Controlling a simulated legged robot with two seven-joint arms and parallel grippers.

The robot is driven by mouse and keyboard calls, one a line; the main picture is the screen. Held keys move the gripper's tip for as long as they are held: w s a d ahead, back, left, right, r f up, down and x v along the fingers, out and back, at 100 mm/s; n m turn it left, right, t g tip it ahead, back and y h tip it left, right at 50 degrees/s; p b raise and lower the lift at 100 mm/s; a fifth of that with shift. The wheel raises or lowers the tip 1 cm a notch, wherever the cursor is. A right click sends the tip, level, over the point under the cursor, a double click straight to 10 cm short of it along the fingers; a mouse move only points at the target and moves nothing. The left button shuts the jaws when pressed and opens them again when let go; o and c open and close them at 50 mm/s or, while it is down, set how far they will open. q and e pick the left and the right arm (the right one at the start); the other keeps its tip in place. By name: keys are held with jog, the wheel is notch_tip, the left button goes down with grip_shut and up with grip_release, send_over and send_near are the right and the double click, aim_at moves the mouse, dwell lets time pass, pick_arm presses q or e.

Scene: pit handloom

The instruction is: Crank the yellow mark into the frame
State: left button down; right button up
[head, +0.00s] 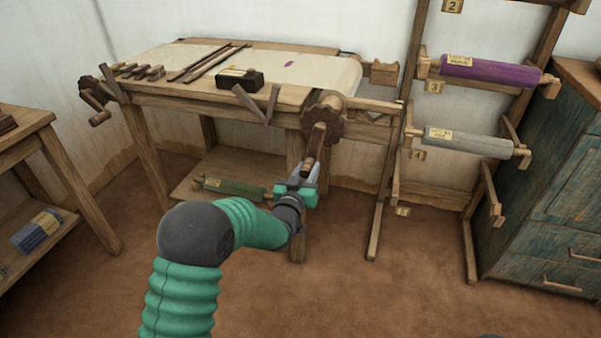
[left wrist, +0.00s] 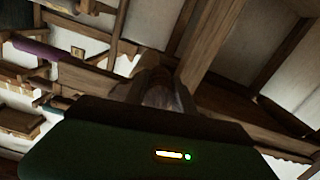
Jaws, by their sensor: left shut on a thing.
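The loom frame (head: 190,97) stands like a table, with cream cloth (head: 320,70) stretched over its top. A small purple mark (head: 289,64) shows on the cloth; I see no yellow mark on it. At the frame's near right corner is a toothed wooden wheel (head: 323,119) with a crank handle (head: 314,143) hanging down. My left gripper (head: 308,172) is shut on the lower end of this handle, and its fingers partly hide the grip. In the dark left wrist view the gripper body fills the lower part. My right gripper is out of view.
A second wheel and crank (head: 97,115) sit at the frame's left end. A black block (head: 240,79) and wooden sticks (head: 210,62) lie on top. A green roll (head: 229,187) lies on the lower shelf. A rack with a purple roll (head: 490,70) stands right.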

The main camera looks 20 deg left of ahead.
pick_arm(q)
jog(key=shift+d+f+n, duration=0.1)
jog(key=shift+d+n, duration=0.4)
jog(key=d+r+n+p, duration=0.4)
jog(key=d+n, duration=0.6)
jog(key=n, duration=0.4)
jog(key=shift+s+r, duration=0.2)
jog(key=shift+r, duration=0.7)
jog(key=c, duration=1.1)
grip_release()
jog(key=shift+r, duration=0.1)
jog(key=shift+o, duration=0.2)
